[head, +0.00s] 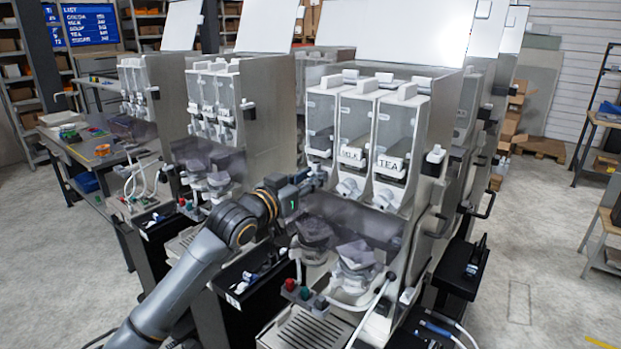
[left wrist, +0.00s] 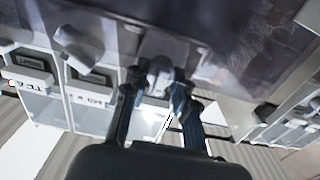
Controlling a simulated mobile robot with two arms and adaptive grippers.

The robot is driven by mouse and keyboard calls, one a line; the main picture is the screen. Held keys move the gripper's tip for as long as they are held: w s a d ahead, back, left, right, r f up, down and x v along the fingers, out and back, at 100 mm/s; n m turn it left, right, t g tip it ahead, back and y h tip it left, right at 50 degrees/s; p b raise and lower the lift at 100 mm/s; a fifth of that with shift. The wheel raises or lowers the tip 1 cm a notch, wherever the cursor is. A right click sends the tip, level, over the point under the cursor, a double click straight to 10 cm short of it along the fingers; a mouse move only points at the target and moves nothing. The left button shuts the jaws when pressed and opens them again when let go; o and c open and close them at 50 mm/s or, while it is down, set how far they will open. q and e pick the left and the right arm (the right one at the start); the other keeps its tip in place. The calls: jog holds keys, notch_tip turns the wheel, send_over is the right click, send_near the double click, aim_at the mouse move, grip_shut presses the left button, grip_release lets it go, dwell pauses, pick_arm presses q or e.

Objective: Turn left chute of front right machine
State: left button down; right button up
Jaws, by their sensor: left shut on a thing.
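The front right machine (head: 370,120) has three clear canisters, two with labels reading MILK and TEA. Its middle chute (head: 350,188) and right chute (head: 385,198) are white spouts below the canisters. My left gripper (head: 314,181) reaches in from the left and is at the left chute, which it mostly hides in the head view. In the left wrist view my left gripper (left wrist: 154,88) has its two dark fingers on either side of the pale left chute (left wrist: 159,72), shut on it. The middle chute (left wrist: 78,46) shows beside it, apart from the fingers. My right gripper is not in view.
Below the chutes are the machine's clear cover and mixing cups (head: 355,255), with red and green buttons (head: 305,292) and a drip grate (head: 303,328). Another machine (head: 225,110) stands close on the left. Open floor (head: 540,240) lies to the right.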

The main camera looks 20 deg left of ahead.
pick_arm(q)
jog(key=shift+f, duration=0.1)
jog(key=c, duration=1.4)
grip_release()
jog(key=v, duration=1.2)
